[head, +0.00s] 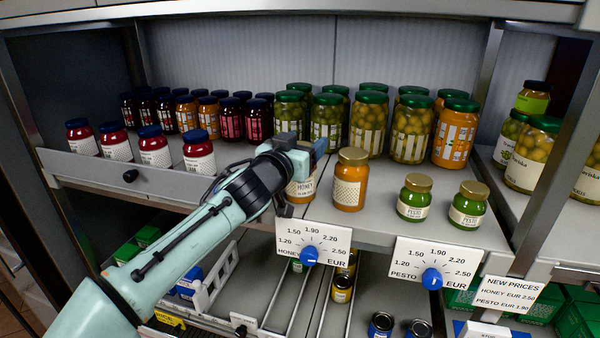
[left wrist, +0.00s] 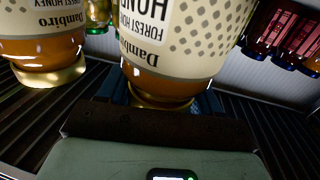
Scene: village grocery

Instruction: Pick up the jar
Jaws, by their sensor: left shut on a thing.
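My left gripper (head: 302,165) reaches in from the left and is shut on a honey jar (head: 301,190) with amber contents and a cream dotted label. In the head view the gripper covers the jar's lid and left side. I cannot tell whether the jar touches the shelf. In the left wrist view this jar (left wrist: 180,35) fills the middle, close in front of the gripper. A second honey jar (head: 350,192) with a gold lid stands just right of it; it also shows in the left wrist view (left wrist: 42,45). My right gripper is not in view.
Two green pesto jars (head: 414,200) (head: 467,208) stand to the right. Tall jars with green lids (head: 368,125) stand behind, red jars (head: 198,155) to the left. Price dial cards for honey (head: 313,243) and pesto (head: 435,265) hang at the shelf's front edge.

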